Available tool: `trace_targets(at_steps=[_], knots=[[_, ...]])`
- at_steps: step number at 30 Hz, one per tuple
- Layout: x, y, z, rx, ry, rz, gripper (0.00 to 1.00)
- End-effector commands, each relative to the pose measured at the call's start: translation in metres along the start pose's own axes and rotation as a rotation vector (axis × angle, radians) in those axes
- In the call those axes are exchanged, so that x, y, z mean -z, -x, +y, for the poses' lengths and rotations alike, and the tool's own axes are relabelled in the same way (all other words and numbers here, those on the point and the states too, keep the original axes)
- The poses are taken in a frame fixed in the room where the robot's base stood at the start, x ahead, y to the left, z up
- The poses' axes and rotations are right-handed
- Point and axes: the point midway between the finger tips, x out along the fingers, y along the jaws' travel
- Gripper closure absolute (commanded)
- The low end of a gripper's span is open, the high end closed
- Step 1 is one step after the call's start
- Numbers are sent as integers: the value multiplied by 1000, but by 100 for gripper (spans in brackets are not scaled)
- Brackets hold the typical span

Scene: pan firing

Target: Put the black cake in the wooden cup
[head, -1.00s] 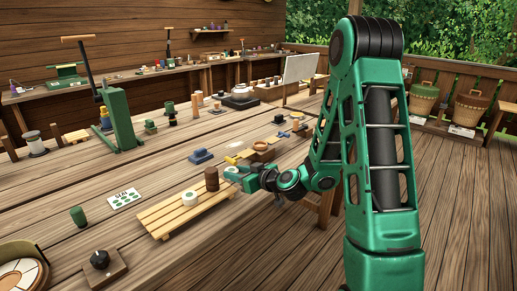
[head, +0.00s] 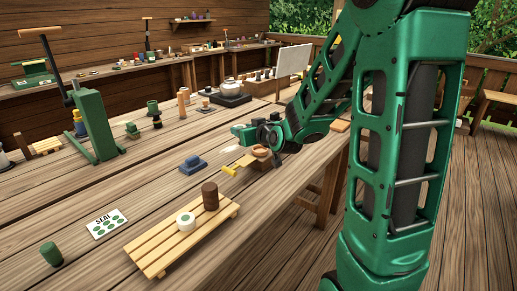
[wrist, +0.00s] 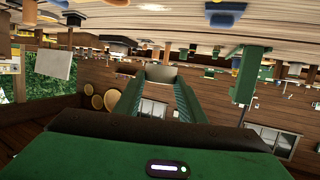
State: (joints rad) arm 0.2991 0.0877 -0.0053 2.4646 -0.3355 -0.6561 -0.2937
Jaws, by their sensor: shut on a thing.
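My gripper (head: 237,131) is held above the table, left of the small wooden block. In the wrist view my gripper's two green fingers (wrist: 160,82) close on a pale, greyish piece (wrist: 161,73). In the head view the held piece is too small to make out. A dark brown cylinder (head: 210,196), maybe the wooden cup, stands upright on the slatted wooden rack (head: 160,257). A small reddish-brown round piece (head: 261,152) sits on the wooden block; I cannot tell whether that is the cup instead. I cannot pick out the black cake for certain.
A white cylinder with a green mark (head: 186,221) stands on the rack. A seal card (head: 107,224), a green cylinder (head: 51,254) and a blue piece (head: 193,165) lie around it. A green lever press (head: 99,124) stands left; a kettle (head: 231,88) sits farther back.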

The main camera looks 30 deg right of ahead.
Motion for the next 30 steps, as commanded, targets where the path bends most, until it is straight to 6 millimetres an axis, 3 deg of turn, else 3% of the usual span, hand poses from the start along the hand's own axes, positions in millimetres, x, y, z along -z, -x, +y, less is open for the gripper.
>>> trace_targets(at_steps=[6,15,23,30], knots=[[-21,-21,48,-18,-9,-5,90],[-44,-50,101,-22,-9,-3,90],[-53,-60,117,-19,-8,-1,90],[-81,-69,117,-20,-9,-4,90]])
